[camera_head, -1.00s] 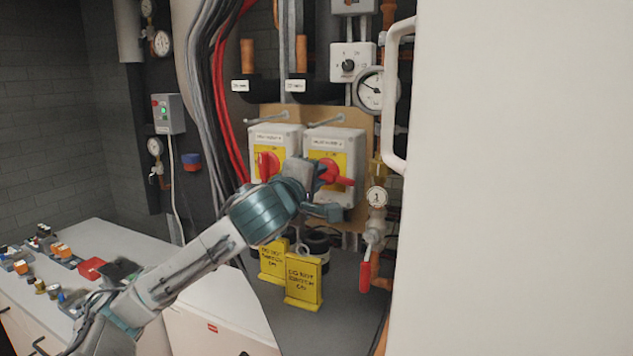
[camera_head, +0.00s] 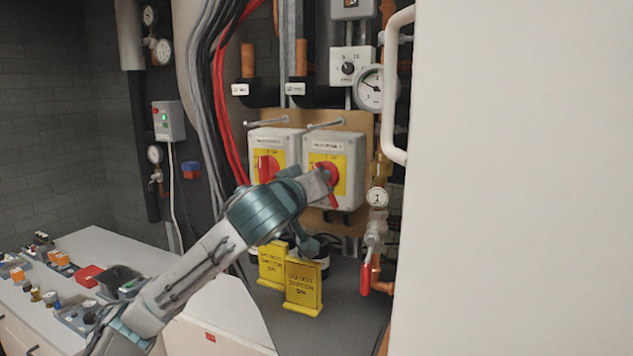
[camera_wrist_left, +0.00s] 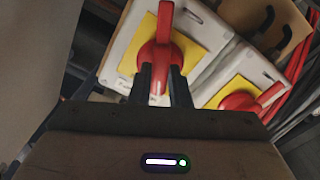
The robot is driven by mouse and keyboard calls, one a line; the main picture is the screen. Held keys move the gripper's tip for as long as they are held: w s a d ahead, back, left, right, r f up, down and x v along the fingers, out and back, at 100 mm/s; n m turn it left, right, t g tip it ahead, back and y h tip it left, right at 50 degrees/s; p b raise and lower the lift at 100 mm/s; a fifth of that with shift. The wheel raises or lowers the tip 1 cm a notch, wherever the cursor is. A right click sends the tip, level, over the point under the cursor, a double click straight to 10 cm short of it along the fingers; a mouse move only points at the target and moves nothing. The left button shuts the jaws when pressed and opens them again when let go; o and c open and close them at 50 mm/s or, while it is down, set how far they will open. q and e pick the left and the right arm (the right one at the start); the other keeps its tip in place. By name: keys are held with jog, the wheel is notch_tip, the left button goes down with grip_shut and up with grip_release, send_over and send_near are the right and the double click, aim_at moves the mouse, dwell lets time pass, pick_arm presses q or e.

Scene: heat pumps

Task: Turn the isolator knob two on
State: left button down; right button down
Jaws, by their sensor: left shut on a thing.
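Two grey isolator boxes with yellow plates and red knobs are side by side on a tan board. My left gripper (camera_head: 328,183) is shut on this knob. In the left wrist view, the fingers (camera_wrist_left: 161,84) straddle the lower part of the red knob (camera_wrist_left: 163,38). The left isolator's red knob (camera_head: 267,169) is untouched and near upright; it also shows in the left wrist view (camera_wrist_left: 240,101). My right gripper is out of view.
Yellow tags (camera_head: 303,285) stand on the grey ledge below the boxes. A red-handled valve (camera_head: 365,279) and gauges are to the right. A large white panel (camera_head: 520,180) fills the right side. Red and black cables (camera_head: 222,100) run down at left.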

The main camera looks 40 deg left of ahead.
pick_arm(q)
jog(key=m, duration=0.5)
jog(key=shift+p, duration=0.3)
jog(key=shift+m, duration=0.3)
jog(key=c, duration=1.4)
grip_release()
jog(key=shift+o, duration=0.2)
jog(key=shift+s, duration=0.1)
jog(key=b+v, duration=0.9)
jog(key=v, duration=0.1)
jog(key=shift+s, duration=0.25)
jog(key=shift+d, duration=0.1)
